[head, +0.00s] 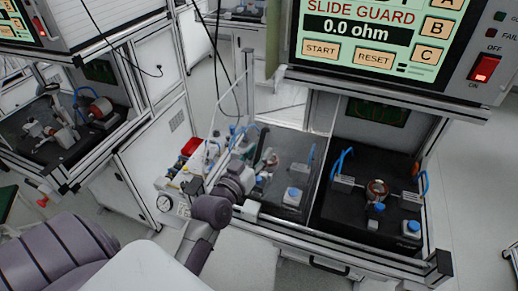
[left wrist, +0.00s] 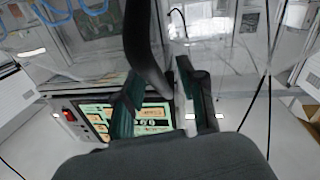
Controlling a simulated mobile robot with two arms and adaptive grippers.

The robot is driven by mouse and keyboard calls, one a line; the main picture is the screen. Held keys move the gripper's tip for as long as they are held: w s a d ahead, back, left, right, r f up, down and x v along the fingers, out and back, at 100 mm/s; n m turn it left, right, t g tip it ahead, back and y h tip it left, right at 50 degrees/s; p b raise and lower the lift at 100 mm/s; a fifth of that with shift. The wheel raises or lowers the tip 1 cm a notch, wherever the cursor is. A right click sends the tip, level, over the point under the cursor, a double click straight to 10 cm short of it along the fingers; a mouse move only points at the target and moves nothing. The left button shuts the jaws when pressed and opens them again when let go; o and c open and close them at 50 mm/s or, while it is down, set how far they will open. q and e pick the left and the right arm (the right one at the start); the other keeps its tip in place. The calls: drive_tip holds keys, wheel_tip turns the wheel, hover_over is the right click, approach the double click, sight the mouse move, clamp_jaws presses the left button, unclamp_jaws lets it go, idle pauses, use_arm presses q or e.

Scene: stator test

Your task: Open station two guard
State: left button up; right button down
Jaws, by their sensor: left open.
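The test station with the "SLIDE GUARD" screen (head: 365,28) fills the right of the head view. A clear guard panel (head: 290,150) appears to cover the left part of its dark work bed. The right part (head: 340,215) shows more clearly, with a copper-coloured stator (head: 377,190) between blue-tipped fixtures. My left gripper (head: 256,170) is at the left side of the guard area; I cannot tell whether it touches the guard. My right gripper is not in view.
A second station (head: 60,130) stands at the left. A pressure gauge and valves (head: 168,195) sit beside my left arm. The station's front aluminium rail (head: 330,250) and hanging cables (head: 213,50) are close by. Grey floor (head: 475,190) is clear at the right.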

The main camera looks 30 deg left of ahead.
use_arm(q)
drive_tip(key=shift+w, duration=0.25)
drive_tip(key=c, duration=0.7)
clamp_jaws()
